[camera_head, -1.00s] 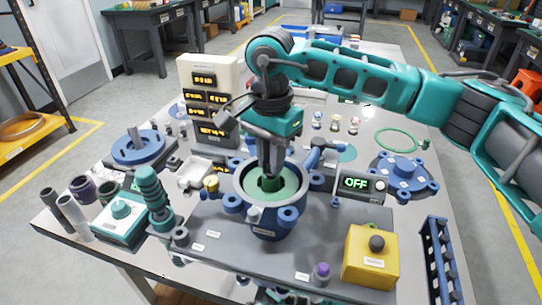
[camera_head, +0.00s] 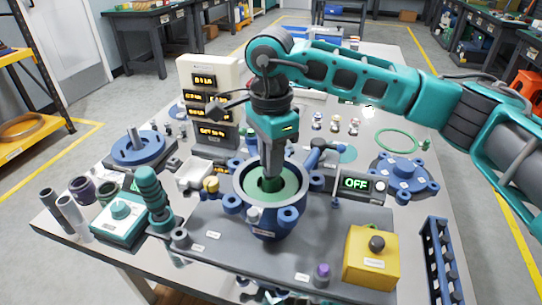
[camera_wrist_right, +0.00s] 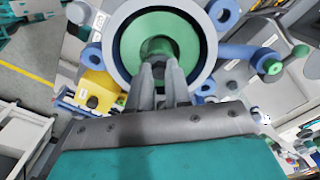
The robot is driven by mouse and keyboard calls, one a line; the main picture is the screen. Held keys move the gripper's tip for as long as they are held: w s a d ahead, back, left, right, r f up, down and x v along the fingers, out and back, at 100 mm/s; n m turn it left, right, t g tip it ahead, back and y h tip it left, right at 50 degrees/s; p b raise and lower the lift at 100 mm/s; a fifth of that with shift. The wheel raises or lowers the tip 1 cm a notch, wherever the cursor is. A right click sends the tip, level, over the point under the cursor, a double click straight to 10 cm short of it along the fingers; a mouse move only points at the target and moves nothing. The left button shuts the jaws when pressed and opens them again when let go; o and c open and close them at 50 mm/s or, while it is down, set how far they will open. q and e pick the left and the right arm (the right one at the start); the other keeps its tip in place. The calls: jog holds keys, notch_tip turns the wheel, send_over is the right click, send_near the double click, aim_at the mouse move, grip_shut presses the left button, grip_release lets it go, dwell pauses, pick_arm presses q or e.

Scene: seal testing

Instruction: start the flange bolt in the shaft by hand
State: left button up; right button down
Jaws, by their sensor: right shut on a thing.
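The blue round housing (camera_head: 262,213) stands on the grey base plate, with a green ring (camera_head: 288,190) inside its rim. My right gripper (camera_head: 270,182) points straight down into the housing's opening. In the right wrist view, its two fingers (camera_wrist_right: 160,78) are close together over the green shaft end (camera_wrist_right: 158,50) in the middle of the bore. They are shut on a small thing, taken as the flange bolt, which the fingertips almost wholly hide. I cannot tell whether the bolt sits in the shaft. My left gripper is not in view.
A yellow box with a dark knob (camera_head: 371,256) and an "OFF" display (camera_head: 355,184) stand right of the housing. A teal hand tool (camera_head: 152,200) stands to its left. A white panel of lit displays (camera_head: 210,75) stands behind. Blue lugs surround the housing's rim.

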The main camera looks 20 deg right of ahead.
jog(key=shift+f+m, duration=0.1)
jog(key=shift+m, duration=0.6)
jog(key=c, duration=1)
grip_release()
notch_tip(320, 180, up, 9)
jog(key=p, duration=0.5)
